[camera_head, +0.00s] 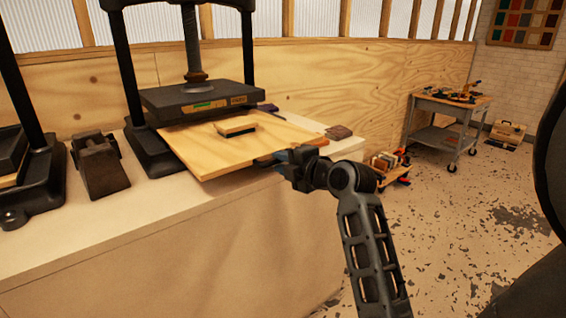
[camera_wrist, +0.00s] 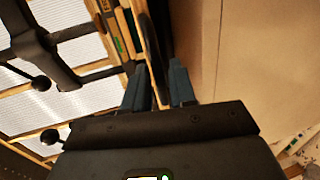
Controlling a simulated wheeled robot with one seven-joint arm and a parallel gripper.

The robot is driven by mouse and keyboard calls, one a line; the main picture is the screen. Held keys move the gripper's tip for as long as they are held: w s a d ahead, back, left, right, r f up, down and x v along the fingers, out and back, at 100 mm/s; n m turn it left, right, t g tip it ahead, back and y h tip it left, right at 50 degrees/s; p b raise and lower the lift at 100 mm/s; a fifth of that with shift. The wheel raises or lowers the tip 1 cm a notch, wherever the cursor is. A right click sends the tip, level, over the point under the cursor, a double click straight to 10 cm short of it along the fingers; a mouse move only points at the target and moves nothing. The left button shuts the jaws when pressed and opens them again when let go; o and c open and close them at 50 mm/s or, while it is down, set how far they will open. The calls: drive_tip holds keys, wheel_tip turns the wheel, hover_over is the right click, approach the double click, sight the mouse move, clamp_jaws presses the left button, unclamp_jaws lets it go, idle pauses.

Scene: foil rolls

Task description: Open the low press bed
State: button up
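The press (camera_head: 195,95) is black, with two posts, a central screw and a thick upper plate. Its flat wooden bed (camera_head: 205,155) extends forward from under the plate, above the pale bench top. A small block (camera_head: 235,127) with a dark edge lies on the bed. My gripper (camera_head: 285,158) is at the right front edge of the bed, its fingers partly hidden. In the wrist view, my two blue fingers (camera_wrist: 158,72) stand apart with a dark narrow edge (camera_wrist: 154,50) between them. I cannot tell whether they touch it.
A second black press (camera_head: 40,165) and a dark block-like tool (camera_head: 98,165) stand at the left of the bench (camera_head: 180,240). A small flat item (camera_head: 339,132) lies near the bench's right end. A grey cart (camera_head: 445,120) stands at the back right; the speckled floor between is mostly clear.

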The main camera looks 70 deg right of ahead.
drive_tip(key=shift+o, duration=1)
drive_tip(key=shift+r, duration=0.1)
drive_tip(key=v, duration=0.8)
drive_tip(key=shift+b, duration=0.4)
drive_tip(key=shift+w, duration=0.1)
drive_tip(key=s+a+f+m+y+p, duration=0.1)
drive_tip(key=a+f+m, duration=0.3)
drive_tip(key=a, duration=0.5)
drive_tip(key=a+f+m+y, duration=0.1)
drive_tip(key=a+f+m, duration=0.1)
drive_tip(key=a+f, duration=0.55)
drive_tip(key=s+a+r+m+t+y+p, duration=0.1)
drive_tip(key=s+a+m+y, duration=0.4)
drive_tip(key=s+a, duration=1)
drive_tip(key=a+r+y, duration=0.1)
drive_tip(key=a, duration=0.2)
drive_tip(key=shift+a+m, duration=0.3)
drive_tip(key=shift+a, duration=0.1)
